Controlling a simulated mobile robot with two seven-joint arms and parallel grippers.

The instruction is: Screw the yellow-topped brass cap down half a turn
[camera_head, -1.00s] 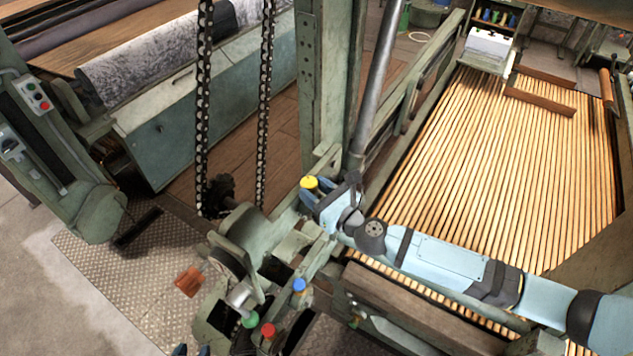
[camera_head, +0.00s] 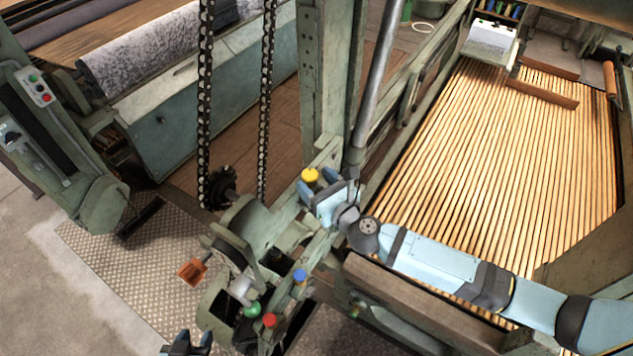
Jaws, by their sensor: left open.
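The yellow-topped cap (camera_head: 310,175) stands on the green machine frame (camera_head: 322,158) near the foot of the tall column. My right gripper (camera_head: 318,190) reaches in from the right and is right at the cap, with a finger beside its lower part. The gripper hides the cap's brass body, and I cannot tell whether the fingers touch it or are closed on it. My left gripper (camera_head: 186,343) is at the bottom edge, far below and left of the cap. Its dark fingers are apart and empty.
Blue (camera_head: 300,276), red (camera_head: 269,320) and green (camera_head: 252,309) topped caps stand on the lower machine frame. Two chains (camera_head: 265,100) hang left of the column (camera_head: 322,70). A wide slatted bed (camera_head: 490,150) lies at right.

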